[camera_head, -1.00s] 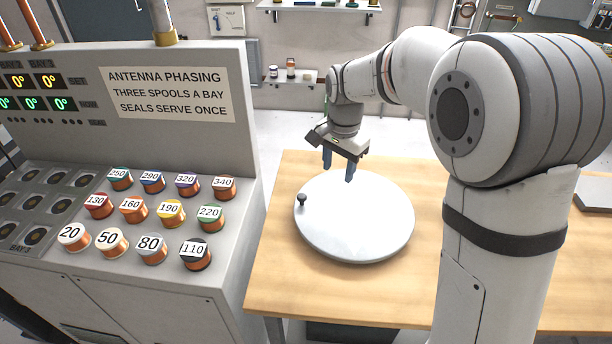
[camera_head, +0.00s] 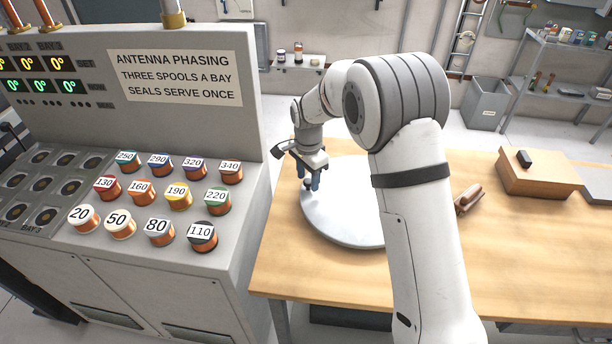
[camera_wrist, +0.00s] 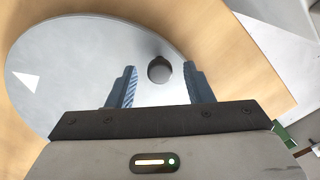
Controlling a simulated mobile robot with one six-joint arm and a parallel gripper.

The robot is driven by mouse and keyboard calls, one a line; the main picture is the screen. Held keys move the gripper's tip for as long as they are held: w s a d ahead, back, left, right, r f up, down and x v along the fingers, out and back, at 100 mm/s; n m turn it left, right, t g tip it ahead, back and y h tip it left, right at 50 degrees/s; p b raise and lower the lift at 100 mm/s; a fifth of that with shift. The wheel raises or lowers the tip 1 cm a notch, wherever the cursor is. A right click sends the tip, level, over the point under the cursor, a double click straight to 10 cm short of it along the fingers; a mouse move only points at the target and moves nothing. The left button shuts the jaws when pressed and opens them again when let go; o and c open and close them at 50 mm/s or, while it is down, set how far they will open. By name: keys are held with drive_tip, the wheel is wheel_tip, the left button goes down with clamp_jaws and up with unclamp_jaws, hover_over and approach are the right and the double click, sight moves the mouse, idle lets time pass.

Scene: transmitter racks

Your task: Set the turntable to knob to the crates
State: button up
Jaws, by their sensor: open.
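The turntable (camera_head: 341,228) is a pale grey disc on the wooden table, partly hidden by my arm in the head view. In the wrist view the turntable (camera_wrist: 85,60) shows a white triangle mark (camera_wrist: 26,81) near its left edge. Its dark round knob (camera_wrist: 159,69) stands near the rim, and the knob also shows in the head view (camera_head: 308,184). My gripper (camera_head: 308,184) is open over the knob side of the disc. In the wrist view my gripper (camera_wrist: 160,85) has its blue fingers on either side of the knob, with gaps. Contact is not visible. No crates are clearly recognisable.
The grey console (camera_head: 190,265) with numbered spools stands close to the table's left. On the wooden table (camera_head: 500,250), a brown box (camera_head: 540,178) with a small black item and a brown object (camera_head: 468,198) lie to the right. The table's front right is clear.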

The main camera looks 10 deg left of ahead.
drive_tip(key=shift+f, duration=0.2)
drive_tip(key=shift+c, duration=0.4)
clamp_jaws()
